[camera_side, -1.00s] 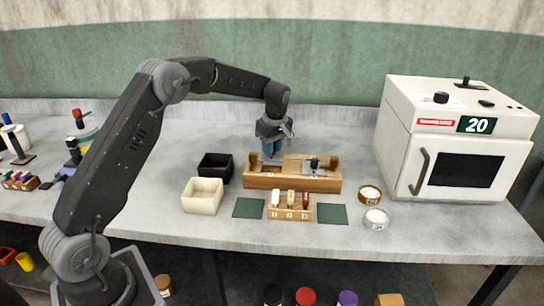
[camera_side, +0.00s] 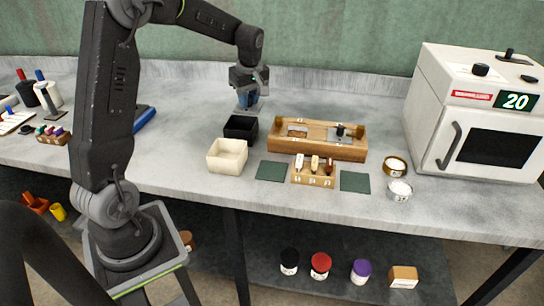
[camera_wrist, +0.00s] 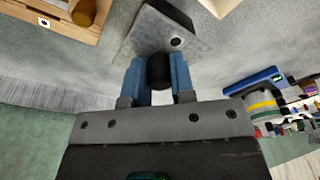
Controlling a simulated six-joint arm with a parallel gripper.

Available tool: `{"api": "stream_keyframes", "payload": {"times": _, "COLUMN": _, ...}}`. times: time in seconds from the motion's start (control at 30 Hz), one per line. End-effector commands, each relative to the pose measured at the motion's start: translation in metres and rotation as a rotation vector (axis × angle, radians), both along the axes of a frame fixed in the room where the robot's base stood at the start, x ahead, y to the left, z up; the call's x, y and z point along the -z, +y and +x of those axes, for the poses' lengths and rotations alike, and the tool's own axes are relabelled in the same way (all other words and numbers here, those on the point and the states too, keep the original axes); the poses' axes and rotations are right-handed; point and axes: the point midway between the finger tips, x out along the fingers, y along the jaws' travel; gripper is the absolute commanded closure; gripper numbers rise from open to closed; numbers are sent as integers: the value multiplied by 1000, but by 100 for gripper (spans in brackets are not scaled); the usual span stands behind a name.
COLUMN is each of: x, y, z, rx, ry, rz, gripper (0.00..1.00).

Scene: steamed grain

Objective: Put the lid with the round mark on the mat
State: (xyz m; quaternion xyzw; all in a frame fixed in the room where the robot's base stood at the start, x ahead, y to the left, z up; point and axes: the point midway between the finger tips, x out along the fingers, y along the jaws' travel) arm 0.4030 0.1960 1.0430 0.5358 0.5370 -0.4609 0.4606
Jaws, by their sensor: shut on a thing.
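My gripper (camera_side: 249,98) is shut on the black knob (camera_wrist: 159,72) of a flat grey lid. The lid (camera_wrist: 150,28) has a dark round mark near one edge in the wrist view. In the side view the lid (camera_side: 246,108) hangs below my fingers, behind the black bin; its height above the table is hard to tell. A second lid with a black knob (camera_side: 340,132) sits on the right of the wooden box (camera_side: 322,151). The box's left opening (camera_side: 297,131) is uncovered. Two dark green mats lie in front: a left one (camera_side: 271,171) and a right one (camera_side: 354,182).
A black bin (camera_side: 240,128) and a cream bin (camera_side: 227,157) stand left of the box. A small rack (camera_side: 313,174) sits between the mats. Two round tins (camera_side: 397,178) and a white oven (camera_side: 480,120) are to the right. The back table is clear.

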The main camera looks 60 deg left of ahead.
Motion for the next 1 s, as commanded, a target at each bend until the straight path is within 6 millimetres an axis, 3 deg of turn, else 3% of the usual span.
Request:
{"api": "stream_keyframes", "payload": {"times": 0.2, "x": 17, "y": -22, "z": -51, "rx": -1, "ry": -1, "rz": 0, "gripper": 100}}
{"api": "stream_keyframes", "payload": {"times": 0.43, "x": 28, "y": -36, "z": -76, "rx": 2, "ry": -2, "rz": -1, "gripper": 100}}
{"api": "stream_keyframes", "payload": {"times": 0.57, "x": 39, "y": -48, "z": -69, "rx": 7, "ry": 0, "rz": -2, "gripper": 100}}
{"api": "stream_keyframes", "payload": {"times": 1.0, "x": 91, "y": -114, "z": -11, "rx": 5, "ry": 0, "rz": -1, "gripper": 100}}
